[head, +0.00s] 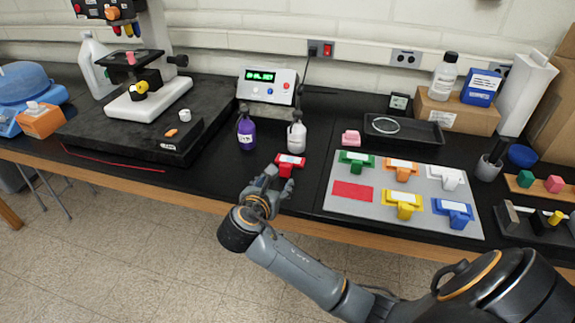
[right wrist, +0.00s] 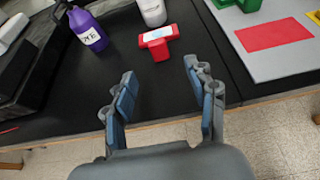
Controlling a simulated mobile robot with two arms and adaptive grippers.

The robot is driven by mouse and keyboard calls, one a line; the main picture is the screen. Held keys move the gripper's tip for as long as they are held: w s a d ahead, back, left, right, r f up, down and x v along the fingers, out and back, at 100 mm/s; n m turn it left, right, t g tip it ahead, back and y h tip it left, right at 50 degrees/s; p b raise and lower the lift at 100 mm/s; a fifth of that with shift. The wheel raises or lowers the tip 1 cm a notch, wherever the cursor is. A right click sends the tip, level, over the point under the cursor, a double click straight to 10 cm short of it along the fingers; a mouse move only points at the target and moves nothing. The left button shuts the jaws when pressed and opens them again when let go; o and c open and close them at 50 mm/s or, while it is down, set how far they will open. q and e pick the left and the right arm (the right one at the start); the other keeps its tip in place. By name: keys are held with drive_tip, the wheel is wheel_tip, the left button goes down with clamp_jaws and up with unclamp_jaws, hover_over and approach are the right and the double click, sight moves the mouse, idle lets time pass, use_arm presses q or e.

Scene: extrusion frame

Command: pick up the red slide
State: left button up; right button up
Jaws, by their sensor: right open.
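The red slide (head: 289,164) is a small red T-shaped piece with a white label on top. It sits on the black bench near its front edge, just beyond my right gripper (head: 266,181) in the head view. In the right wrist view the red slide (right wrist: 158,41) lies ahead, roughly between the lines of the two fingers. My right gripper (right wrist: 168,98) is open and empty, its fingers wide apart and not touching the slide. My left gripper does not show in either view.
A purple bottle (head: 246,133) and a white bottle (head: 297,136) stand just behind the slide. A grey board (head: 333,204) with several coloured slides and a bare red patch (head: 352,191) lies to the right. A microscope base (head: 110,135) is at left.

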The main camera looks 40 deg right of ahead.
sight(284, 167)
drive_tip(key=x, duration=0.7)
drive_tip(key=shift+f, duration=0.1)
drive_tip(key=shift+w+r+p+x, duration=0.15)
drive_tip(key=shift+p+x, duration=0.15)
drive_tip(key=shift+x, duration=1.1)
drive_tip(key=shift+w+r+p+x, duration=0.15)
drive_tip(key=shift+p+x, duration=0.15)
drive_tip(key=shift+x, duration=1.1)
drive_tip(key=shift+s, duration=0.15)
drive_tip(key=shift+a, duration=0.1)
drive_tip(key=shift+c, duration=0.2)
clamp_jaws()
drive_tip(key=shift+r, duration=0.15)
